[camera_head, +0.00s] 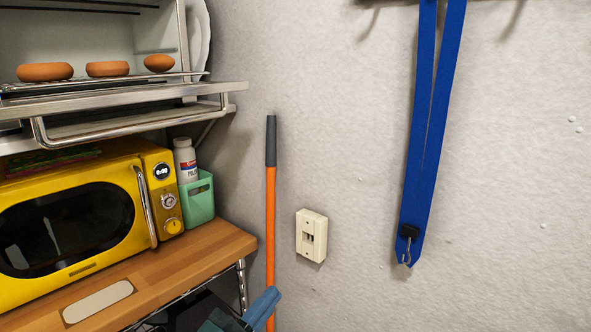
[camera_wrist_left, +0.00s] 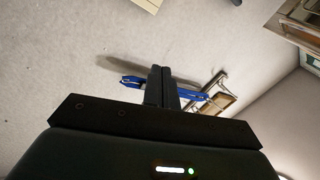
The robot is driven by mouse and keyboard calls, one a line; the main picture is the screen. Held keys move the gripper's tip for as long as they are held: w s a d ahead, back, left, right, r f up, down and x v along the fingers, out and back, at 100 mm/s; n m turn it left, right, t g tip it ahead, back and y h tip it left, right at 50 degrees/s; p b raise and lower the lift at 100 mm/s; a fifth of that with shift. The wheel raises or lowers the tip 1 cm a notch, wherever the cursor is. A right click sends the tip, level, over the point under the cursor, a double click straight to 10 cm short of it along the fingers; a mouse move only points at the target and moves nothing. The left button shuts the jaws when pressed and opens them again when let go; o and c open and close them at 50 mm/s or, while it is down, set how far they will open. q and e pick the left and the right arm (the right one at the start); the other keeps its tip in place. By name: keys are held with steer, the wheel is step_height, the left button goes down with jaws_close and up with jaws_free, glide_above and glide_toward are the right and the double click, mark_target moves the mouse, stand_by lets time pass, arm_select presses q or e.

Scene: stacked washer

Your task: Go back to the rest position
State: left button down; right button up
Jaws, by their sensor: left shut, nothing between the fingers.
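My left gripper (camera_wrist_left: 160,88) shows in the left wrist view, with its two dark fingers together and nothing between them. It is in front of a pale wall, and a blue strap shows behind the fingers. I cannot make out this gripper clearly in the head view. My right gripper is in neither view.
A yellow microwave (camera_head: 70,225) stands on a wooden shelf (camera_head: 200,251) at left, below a toaster oven (camera_head: 100,88). An orange pole (camera_head: 270,225), a wall outlet (camera_head: 311,235) and a hanging blue strap (camera_head: 428,130) are along the wall. A blue-grey object (camera_head: 262,306) is at the bottom.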

arm_select(q)
steer(key=s+a+f+n+g+y, duration=0.1)
steer(key=s+a+f+n+y, duration=0.25)
steer(key=f+n, duration=0.4)
steer(key=s+a+f+n+g+y, duration=0.1)
steer(key=s+a+f+n+y, duration=0.3)
steer(key=f, duration=0.7)
steer(key=s+a+f+n+g+y, duration=0.3)
steer(key=s+f+n+g, duration=0.2)
steer(key=s+f, duration=0.6)
steer(key=shift+a+f+n+g, duration=0.2)
steer(key=shift+f+n+g, duration=0.1)
steer(key=shift+n, duration=0.85)
